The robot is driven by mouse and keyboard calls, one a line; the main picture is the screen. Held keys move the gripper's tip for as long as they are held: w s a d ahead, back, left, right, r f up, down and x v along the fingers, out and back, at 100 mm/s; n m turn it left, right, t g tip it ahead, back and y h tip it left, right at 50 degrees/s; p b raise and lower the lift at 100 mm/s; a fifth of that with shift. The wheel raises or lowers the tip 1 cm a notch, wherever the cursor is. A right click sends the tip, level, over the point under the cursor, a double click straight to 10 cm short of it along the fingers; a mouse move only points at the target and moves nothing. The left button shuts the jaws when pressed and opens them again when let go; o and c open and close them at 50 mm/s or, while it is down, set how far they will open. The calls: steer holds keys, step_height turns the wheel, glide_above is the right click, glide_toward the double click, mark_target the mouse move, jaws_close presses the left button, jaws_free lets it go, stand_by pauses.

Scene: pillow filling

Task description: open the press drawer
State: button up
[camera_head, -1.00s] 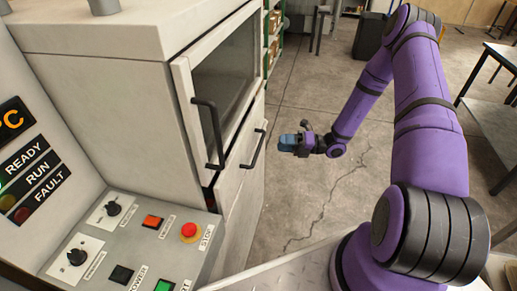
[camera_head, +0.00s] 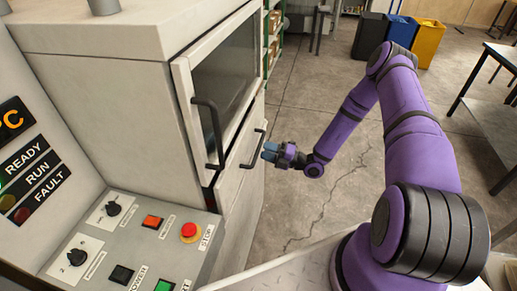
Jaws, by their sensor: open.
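The press (camera_head: 120,100) is a large pale cabinet on the left. Its upper door (camera_head: 225,75) has a dark window and a long dark vertical handle (camera_head: 213,135). Below and to the right of that door is the drawer front (camera_head: 236,175), which looks closed. The drawer has a dark bar handle (camera_head: 257,148). A small gap seems to show, but I cannot tell whether the fingers touch the handle.
A control panel (camera_head: 135,245) with knobs, buttons and a red stop button (camera_head: 190,231) is at the front left. A table (camera_head: 490,110) stands at the right. Black, blue and yellow bins (camera_head: 427,43) stand at the back. The floor right of the press is clear.

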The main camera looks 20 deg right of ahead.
mark_target(258, 147)
steer(key=shift+x, duration=1.85)
steer(key=shift+c, duration=0.4)
jaws_close()
